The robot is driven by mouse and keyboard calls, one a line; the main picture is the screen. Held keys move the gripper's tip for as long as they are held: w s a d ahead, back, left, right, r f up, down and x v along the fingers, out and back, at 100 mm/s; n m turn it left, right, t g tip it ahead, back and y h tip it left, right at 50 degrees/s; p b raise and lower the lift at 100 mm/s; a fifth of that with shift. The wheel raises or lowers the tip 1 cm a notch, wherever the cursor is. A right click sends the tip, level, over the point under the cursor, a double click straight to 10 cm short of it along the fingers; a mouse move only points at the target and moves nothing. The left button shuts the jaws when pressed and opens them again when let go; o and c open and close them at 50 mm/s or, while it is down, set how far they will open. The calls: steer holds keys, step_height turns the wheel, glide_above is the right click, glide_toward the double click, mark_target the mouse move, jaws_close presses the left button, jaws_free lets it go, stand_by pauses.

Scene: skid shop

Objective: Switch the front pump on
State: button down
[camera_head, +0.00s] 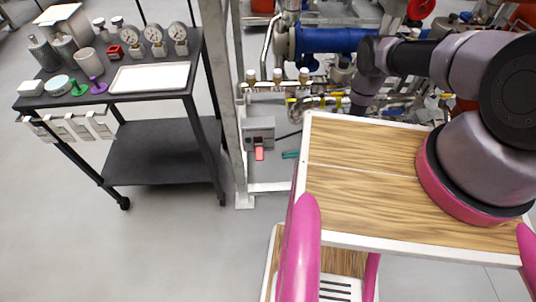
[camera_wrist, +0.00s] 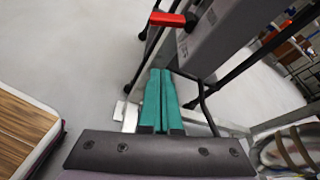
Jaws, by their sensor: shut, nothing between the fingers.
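A grey switch box (camera_head: 259,132) is fixed beside the upright post of the pump skid. Its red lever (camera_head: 259,154) points downward in the head view. In the wrist view the box (camera_wrist: 222,38) is at upper right, and its red lever (camera_wrist: 170,19) sticks out to the left. My gripper (camera_wrist: 160,74) has teal fingers pressed together with nothing between them. In the head view the gripper (camera_head: 290,154) shows just right of the lever, apart from it. A blue pump motor (camera_head: 335,40) lies behind on the skid; I cannot tell if it is the front pump.
A metal post (camera_head: 232,110) stands left of the box. A dark cart (camera_head: 165,150) with gauges (camera_head: 155,38) and a white tray (camera_head: 150,78) is further left. My wood-topped base is at right. Pipes and valves fill the skid behind. Floor in front of the box is clear.

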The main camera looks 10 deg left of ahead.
mark_target(257, 156)
steer(key=s+a, duration=0.2)
steer(key=a, duration=0.7)
steer(key=shift+s+r, duration=0.3)
steer(key=shift+r, duration=0.05)
steer(key=shift+s+r+m, duration=0.1)
steer(key=shift+r+m, duration=0.2)
steer(key=shift+m, duration=0.2)
stand_by(0.5)
steer(key=shift+s+r+m+g+h, duration=0.15)
steer(key=shift+s+r+m+g, duration=0.05)
steer(key=shift+r+m+g, duration=0.3)
steer(key=shift+s+r+m+g+h, duration=0.2)
steer(key=shift+r+m+g, duration=0.2)
steer(key=shift+r+m, duration=0.2)
